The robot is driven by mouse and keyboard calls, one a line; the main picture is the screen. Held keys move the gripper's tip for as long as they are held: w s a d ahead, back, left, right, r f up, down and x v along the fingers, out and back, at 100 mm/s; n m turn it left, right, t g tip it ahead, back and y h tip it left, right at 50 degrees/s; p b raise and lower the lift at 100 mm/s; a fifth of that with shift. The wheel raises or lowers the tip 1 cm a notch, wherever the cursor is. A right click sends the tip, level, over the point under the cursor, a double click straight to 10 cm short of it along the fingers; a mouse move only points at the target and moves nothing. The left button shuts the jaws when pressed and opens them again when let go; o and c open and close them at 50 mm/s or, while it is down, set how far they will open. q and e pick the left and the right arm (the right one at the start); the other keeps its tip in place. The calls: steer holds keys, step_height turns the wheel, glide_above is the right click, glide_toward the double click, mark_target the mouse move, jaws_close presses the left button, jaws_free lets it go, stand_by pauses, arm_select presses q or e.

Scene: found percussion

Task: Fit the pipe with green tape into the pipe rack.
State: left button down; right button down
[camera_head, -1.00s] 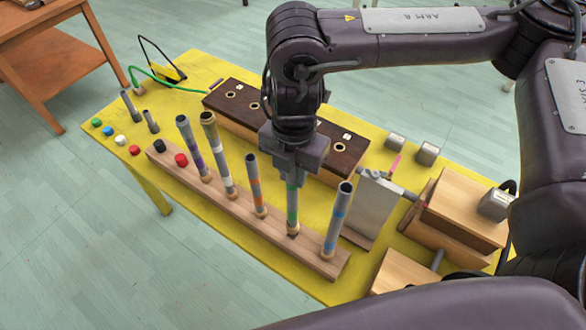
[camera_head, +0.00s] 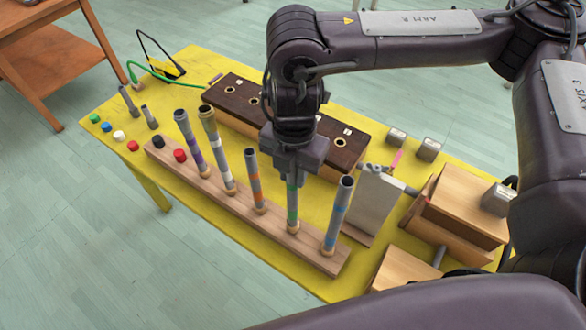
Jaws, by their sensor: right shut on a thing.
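The pipe with green tape (camera_head: 292,205) stands upright in line with the pipe rack (camera_head: 195,188), a long wooden bar. It is between the orange-taped pipe (camera_head: 256,185) and the blue-taped pipe (camera_head: 338,213). Its lower end is at the rack's socket there; I cannot tell how deep it sits. My right gripper (camera_head: 290,175) is shut on its upper part from above and hides its top. A purple-taped pipe (camera_head: 191,145) and a white-taped pipe (camera_head: 217,150) also stand in the rack. My left gripper is not in view.
A dark-topped wooden box with holes (camera_head: 230,93) lies behind the rack. A grey metal plate (camera_head: 374,198) and wooden boxes (camera_head: 462,205) stand to the right. Coloured caps, such as a red one (camera_head: 180,155), lie at the left on the yellow table (camera_head: 215,245).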

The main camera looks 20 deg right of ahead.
steer(key=shift+f+b, duration=0.45)
steer(key=shift+f, duration=0.3)
steer(key=c, duration=1.2)
jaws_free()
steer(key=shift+o, duration=0.2)
steer(key=shift+r, duration=0.15)
steer(key=shift+w+d+r, duration=0.1)
steer(key=shift+r, duration=3.7)
